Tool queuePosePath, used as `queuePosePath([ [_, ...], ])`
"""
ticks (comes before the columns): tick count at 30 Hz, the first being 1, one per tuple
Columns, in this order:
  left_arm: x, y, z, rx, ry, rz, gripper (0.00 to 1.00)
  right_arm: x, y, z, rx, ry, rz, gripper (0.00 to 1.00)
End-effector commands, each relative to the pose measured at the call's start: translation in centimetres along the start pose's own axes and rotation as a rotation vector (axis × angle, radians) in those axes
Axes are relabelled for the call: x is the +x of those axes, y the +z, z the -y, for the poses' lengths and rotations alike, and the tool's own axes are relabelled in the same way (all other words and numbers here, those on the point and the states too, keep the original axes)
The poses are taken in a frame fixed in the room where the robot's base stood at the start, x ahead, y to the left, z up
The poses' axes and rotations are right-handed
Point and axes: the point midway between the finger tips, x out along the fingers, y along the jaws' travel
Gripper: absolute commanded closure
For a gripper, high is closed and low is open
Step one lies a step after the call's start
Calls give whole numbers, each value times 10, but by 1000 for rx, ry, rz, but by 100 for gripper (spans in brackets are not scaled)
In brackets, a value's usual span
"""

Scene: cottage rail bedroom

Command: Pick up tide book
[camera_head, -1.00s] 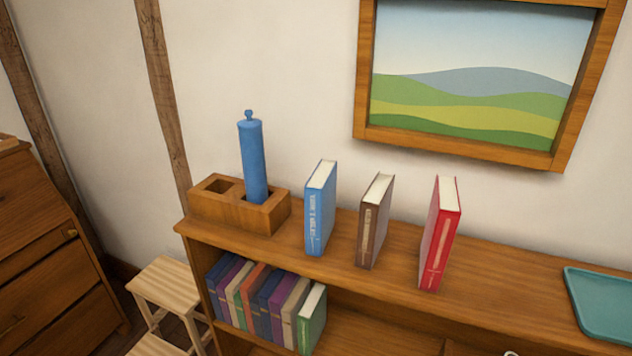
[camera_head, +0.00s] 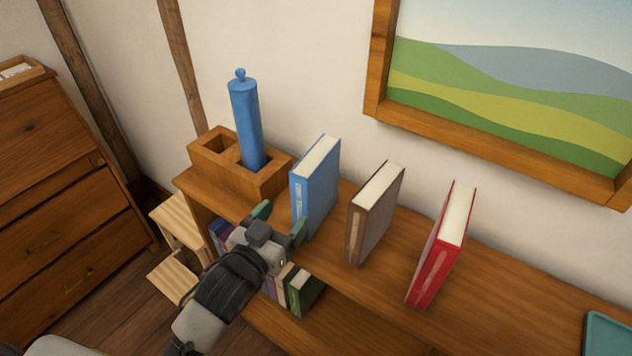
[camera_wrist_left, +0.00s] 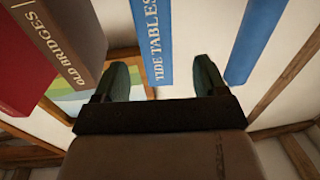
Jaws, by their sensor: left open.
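The tide book is the blue book (camera_head: 315,190) standing upright on the shelf top. Its spine reads "TIDE TABLES" in the left wrist view (camera_wrist_left: 151,40). My left gripper (camera_head: 281,219) is open and empty, in front of the book's spine. In the left wrist view the two green-grey fingers (camera_wrist_left: 164,79) are spread, with the lower end of the blue spine showing between them, nearer the left finger. No contact with the book is clear. My right gripper is not in view.
A brown book (camera_head: 373,217) and a red book (camera_head: 440,246) stand to the right. A wooden holder (camera_head: 270,185) with a blue cylinder (camera_head: 246,125) is at left. More books (camera_head: 303,293) fill the lower shelf. A teal tray (camera_head: 606,335) lies far right.

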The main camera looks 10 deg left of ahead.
Motion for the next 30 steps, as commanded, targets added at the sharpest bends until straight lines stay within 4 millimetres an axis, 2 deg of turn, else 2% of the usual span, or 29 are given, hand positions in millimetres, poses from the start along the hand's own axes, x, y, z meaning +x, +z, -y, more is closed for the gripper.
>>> queuePosePath([
  [4, 16, -1, 0, -1, 0, -1, 28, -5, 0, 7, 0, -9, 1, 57],
  [8, 24, -1, -1, -1, 0, 0, 28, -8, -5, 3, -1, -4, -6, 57],
  [18, 66, 2, -3, -1, -1, 0, 28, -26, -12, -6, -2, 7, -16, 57],
  [27, 70, 4, -3, -1, -1, 1, 28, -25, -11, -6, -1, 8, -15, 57],
  [30, 70, 4, -3, -1, -1, 1, 41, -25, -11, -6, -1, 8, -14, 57],
])
